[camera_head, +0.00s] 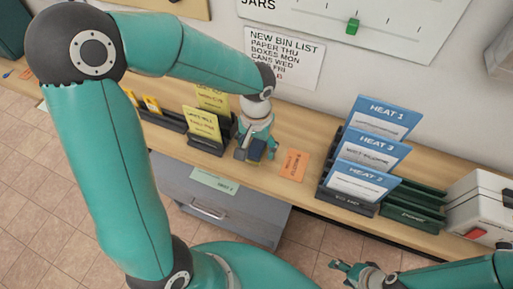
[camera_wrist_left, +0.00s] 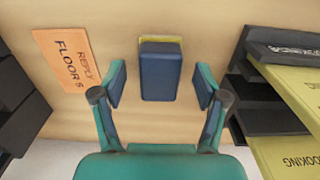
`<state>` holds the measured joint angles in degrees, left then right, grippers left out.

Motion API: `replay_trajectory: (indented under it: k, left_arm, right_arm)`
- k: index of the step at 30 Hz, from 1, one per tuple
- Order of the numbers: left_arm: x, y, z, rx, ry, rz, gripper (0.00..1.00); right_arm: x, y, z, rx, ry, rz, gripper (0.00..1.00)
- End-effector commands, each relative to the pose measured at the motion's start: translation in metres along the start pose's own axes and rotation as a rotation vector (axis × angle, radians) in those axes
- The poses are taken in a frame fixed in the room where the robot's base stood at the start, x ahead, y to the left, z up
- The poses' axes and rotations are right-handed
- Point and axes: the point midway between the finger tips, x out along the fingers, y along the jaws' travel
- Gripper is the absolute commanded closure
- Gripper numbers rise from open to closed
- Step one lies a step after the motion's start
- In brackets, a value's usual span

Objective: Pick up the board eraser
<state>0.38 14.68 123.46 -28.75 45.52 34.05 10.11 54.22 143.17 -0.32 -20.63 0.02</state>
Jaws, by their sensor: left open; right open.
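The board eraser is a dark blue block with a yellowish strip along its far edge, lying on the wooden counter; it shows in the left wrist view (camera_wrist_left: 160,76) and in the head view (camera_head: 256,149). My left gripper (camera_wrist_left: 161,84) is open, one finger on each side of the eraser with a gap on both sides. In the head view my left gripper (camera_head: 256,152) points down at the eraser and partly hides it. My right gripper (camera_head: 347,269) is open and empty, low in the picture, in front of the counter.
An orange card (camera_head: 292,165) lies right of the eraser. Black holders with yellow cards (camera_head: 202,124) stand close on its left. Blue HEAT cards (camera_head: 369,147) stand in a rack further right, near green trays (camera_head: 411,215) and a white box (camera_head: 482,204). A grey drawer (camera_head: 215,195) is below.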

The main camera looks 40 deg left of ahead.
Motion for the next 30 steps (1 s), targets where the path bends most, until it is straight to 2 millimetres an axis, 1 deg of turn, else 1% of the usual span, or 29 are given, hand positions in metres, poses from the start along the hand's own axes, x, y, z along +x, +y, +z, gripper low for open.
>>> replay_trajectory:
  k: [1, 3, 10, 17, 18, 20, 21, 22, 30]
  left_arm:
    - [0.0056, 0.0000, 0.0009, 0.000, -0.003, 0.000, 0.27]
    - [0.0094, 0.0003, 0.0008, -0.001, -0.002, 0.001, 0.27]
    - [0.0105, 0.0006, 0.0002, 0.000, 0.000, 0.002, 0.27]
    - [0.0103, 0.0006, 0.0002, 0.000, 0.000, 0.002, 0.65]
    - [0.0102, 0.0006, 0.0002, 0.000, 0.000, 0.002, 0.72]
    - [0.0102, 0.0006, 0.0002, 0.000, 0.000, 0.002, 0.82]
    - [0.0102, 0.0007, 0.0002, 0.000, 0.000, 0.002, 0.89]
    - [0.0101, 0.0006, 0.0002, 0.000, 0.001, 0.002, 0.92]
    - [0.0089, 0.0005, 0.0001, 0.000, 0.001, 0.002, 0.92]
  right_arm:
    - [-0.0003, -0.0001, 0.0001, 0.000, 0.000, 0.000, 0.40]
    - [-0.0003, -0.0001, 0.0001, 0.000, 0.000, 0.000, 0.40]
    - [-0.0001, -0.0001, 0.0001, 0.000, 0.000, 0.000, 0.40]
    - [-0.0001, -0.0001, 0.0001, 0.000, 0.000, 0.000, 0.40]
    - [-0.0001, -0.0001, 0.0001, 0.000, 0.000, 0.000, 0.40]
    - [-0.0001, -0.0001, 0.0001, 0.000, 0.000, 0.000, 0.40]
    - [-0.0001, -0.0001, 0.0001, 0.000, 0.000, 0.000, 0.40]
    - [-0.0002, -0.0001, 0.0001, 0.000, 0.000, 0.000, 0.40]
    - [-0.0002, -0.0001, 0.0001, 0.000, 0.000, 0.000, 0.40]
